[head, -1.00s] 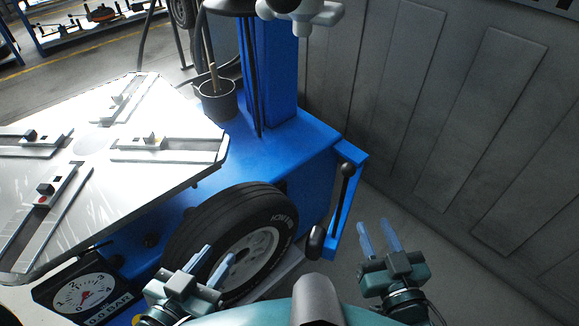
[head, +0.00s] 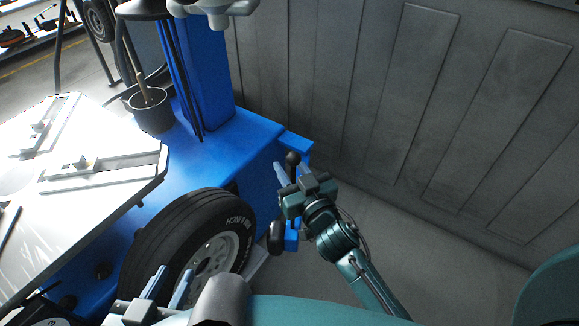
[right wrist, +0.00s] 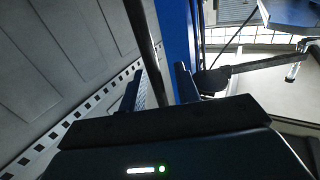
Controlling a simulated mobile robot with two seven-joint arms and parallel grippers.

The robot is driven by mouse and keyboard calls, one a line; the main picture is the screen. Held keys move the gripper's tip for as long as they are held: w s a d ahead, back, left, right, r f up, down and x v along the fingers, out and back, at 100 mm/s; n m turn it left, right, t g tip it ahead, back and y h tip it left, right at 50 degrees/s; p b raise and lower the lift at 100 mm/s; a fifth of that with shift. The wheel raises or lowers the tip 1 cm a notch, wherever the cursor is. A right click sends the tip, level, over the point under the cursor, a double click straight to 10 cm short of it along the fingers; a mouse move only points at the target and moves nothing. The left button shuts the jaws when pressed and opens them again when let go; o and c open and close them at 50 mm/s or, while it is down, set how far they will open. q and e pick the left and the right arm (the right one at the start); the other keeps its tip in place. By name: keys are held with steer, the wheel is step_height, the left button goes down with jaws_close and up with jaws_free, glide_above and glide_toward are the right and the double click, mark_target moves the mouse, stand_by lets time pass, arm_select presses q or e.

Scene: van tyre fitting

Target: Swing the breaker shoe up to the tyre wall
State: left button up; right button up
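The tyre (head: 153,250) stands upright against the blue machine's side, its sidewall and grey rim facing right. A black pad, apparently the breaker shoe (head: 276,238), hangs just right of the tyre, apart from its wall. The black knob (head: 292,158) of its lever shows above my right gripper (head: 292,171), which hides much of the lever and blue bracket. In the right wrist view the fingers of my right gripper (right wrist: 160,85) are apart, with a dark rod (right wrist: 143,35) running between them; contact cannot be told. My left gripper (head: 168,285) is open and empty in front of the tyre.
The blue machine (head: 215,150) carries a turntable (head: 110,195) with clamps on the left and a black pot (head: 152,108) with a brush. A grey panelled wall (head: 420,110) closes off the right. The floor (head: 440,240) right of the bracket is clear.

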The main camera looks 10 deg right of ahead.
steer(key=shift+w+a, duration=0.1)
steer(key=shift+w, duration=0.25)
steer(key=shift+c, duration=0.3)
jaws_close()
